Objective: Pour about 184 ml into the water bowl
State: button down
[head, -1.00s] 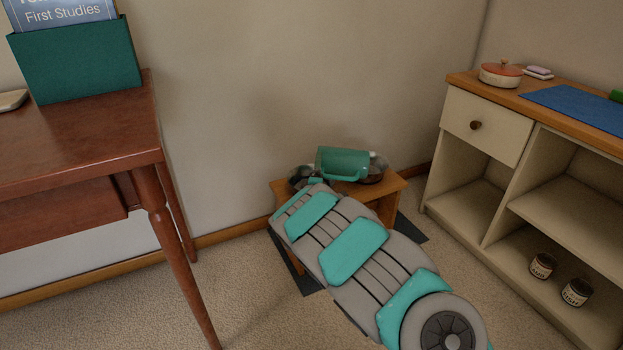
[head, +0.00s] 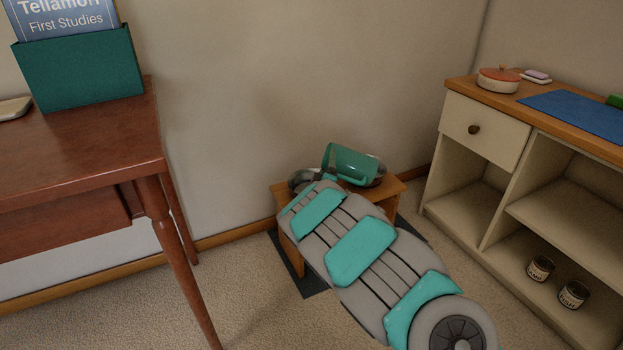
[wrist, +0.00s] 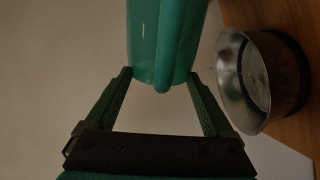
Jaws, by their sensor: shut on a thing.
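The steel bowl (wrist: 236,85) stands on the stool's wooden top, to the right of the jug. My arm hides part of the stool and most of the gripper in the head view. I cannot see any water stream or the level in the bowl.
The stool (head: 395,188) stands on a dark mat by the wall. A brown table (head: 90,145) with a green file box (head: 80,70) is on the left. A shelf unit (head: 480,125) with a lidded pot (head: 498,80) and two jars is on the right.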

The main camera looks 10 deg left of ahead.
jog(key=shift+r+m, duration=0.1)
jog(key=shift+m, duration=0.3)
jog(key=shift+r, duration=0.1)
dwell(1.7)
jog(key=r+m, duration=0.1)
jog(key=m, duration=0.1)
jog(key=d+r+m+b, duration=0.1)
jog(key=r+m, duration=0.1)
jog(key=d+r+m+b, duration=0.3)
jog(key=d+m+b, duration=0.4)
jog(key=d+m, duration=0.1)
jog(key=shift+w+m, duration=0.25)
jog(key=shift+m, duration=0.35)
jog(key=shift+r, duration=0.15)
